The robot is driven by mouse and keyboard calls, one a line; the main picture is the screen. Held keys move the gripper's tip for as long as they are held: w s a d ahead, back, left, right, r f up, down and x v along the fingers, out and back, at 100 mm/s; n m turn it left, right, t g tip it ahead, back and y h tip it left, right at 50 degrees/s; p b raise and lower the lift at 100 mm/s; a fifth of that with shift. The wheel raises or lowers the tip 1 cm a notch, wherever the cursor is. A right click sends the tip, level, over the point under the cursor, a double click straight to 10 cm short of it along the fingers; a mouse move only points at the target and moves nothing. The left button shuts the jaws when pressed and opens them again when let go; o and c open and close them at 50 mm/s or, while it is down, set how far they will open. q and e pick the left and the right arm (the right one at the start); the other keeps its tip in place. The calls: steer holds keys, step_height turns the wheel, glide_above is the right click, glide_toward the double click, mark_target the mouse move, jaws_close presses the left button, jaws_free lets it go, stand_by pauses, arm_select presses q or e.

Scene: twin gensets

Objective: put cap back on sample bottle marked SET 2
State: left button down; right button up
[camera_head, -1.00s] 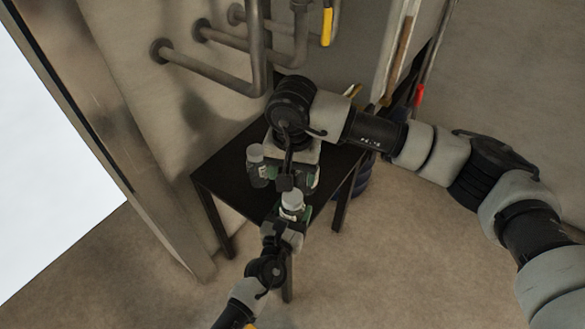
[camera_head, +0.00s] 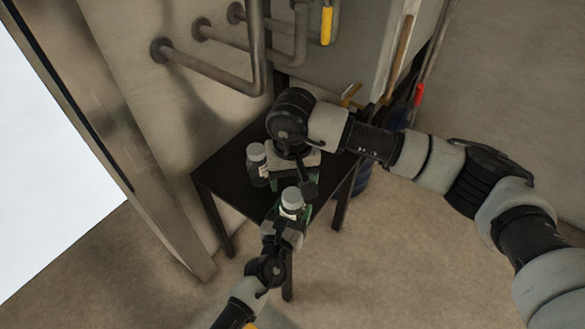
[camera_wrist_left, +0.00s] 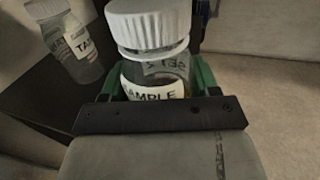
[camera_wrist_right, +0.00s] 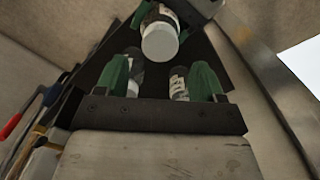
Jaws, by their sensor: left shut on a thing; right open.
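My left gripper (camera_head: 290,217) is shut on a clear sample bottle (camera_wrist_left: 155,76) and holds it upright near the table's front corner. Its label reads "SAMPLE", with lettering like "SET 2" seen through the bottle. A white ribbed cap (camera_wrist_left: 148,24) sits on its mouth; I cannot tell whether it is screwed tight. The cap also shows in the head view (camera_head: 292,196) and right wrist view (camera_wrist_right: 160,42). My right gripper (camera_wrist_right: 160,76) is open and empty, just behind the held bottle in the head view, apart from the cap.
A second capped bottle (camera_head: 257,168), its label partly reading "TA", stands on the dark table (camera_head: 222,163). The right wrist view shows two bottles, (camera_wrist_right: 134,72) and (camera_wrist_right: 179,84), beyond my fingers. Pipes (camera_head: 215,73) run along the wall behind. Floor in front is clear.

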mark_target(293, 195)
steer(key=shift+f, duration=2.7)
steer(key=shift+c, duration=0.3)
